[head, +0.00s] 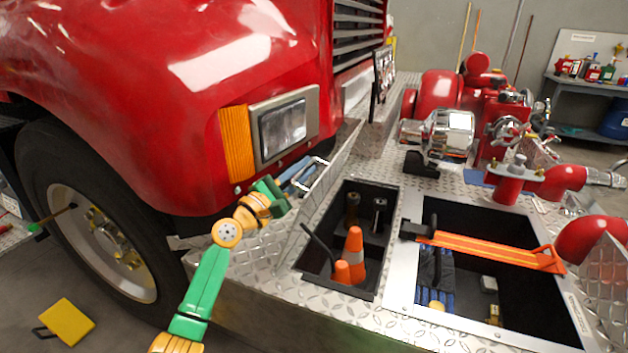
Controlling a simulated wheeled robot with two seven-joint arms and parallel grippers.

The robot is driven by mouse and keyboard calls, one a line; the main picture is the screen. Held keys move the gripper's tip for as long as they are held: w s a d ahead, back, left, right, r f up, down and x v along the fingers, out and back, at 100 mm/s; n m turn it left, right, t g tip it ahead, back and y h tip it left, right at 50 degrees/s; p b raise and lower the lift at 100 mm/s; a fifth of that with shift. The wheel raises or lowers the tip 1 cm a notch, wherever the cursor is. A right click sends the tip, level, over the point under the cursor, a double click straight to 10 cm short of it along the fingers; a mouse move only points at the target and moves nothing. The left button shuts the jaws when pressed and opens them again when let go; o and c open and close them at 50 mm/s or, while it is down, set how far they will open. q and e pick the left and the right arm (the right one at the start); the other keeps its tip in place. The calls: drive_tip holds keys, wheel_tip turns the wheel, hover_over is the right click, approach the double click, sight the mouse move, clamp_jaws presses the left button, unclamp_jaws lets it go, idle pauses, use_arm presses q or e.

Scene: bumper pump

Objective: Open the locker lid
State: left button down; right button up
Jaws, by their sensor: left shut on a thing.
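The locker lid (329,185) is a diamond-plate panel standing steeply up along the left side of the locker (372,292), tilted open. A metal loop handle (318,164) is on its left face. My left gripper (304,177), on the green and yellow arm, is shut on the handle at the lid's left side. The fingertips are small and partly hidden against the handle. Inside the uncovered dark locker are orange cones (354,252) and a few dark and metal fittings. My right gripper is not in view.
A second open compartment (540,331) lies to the right, with an orange strap (480,249) across it. The red truck fender and headlight (284,125) are close behind my left arm. Red and chrome pump fittings (447,133) stand at the back.

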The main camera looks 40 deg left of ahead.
use_arm(q)
drive_tip(key=shift+a, duration=0.25)
drive_tip(key=c, duration=0.9)
unclamp_jaws()
drive_tip(key=shift+o, duration=0.2)
drive_tip(key=shift+s+f, duration=0.15)
drive_tip(key=shift+s, duration=0.2)
drive_tip(key=b+v, duration=0.1)
drive_tip(key=v, duration=0.5)
drive_tip(key=shift+s, duration=0.3)
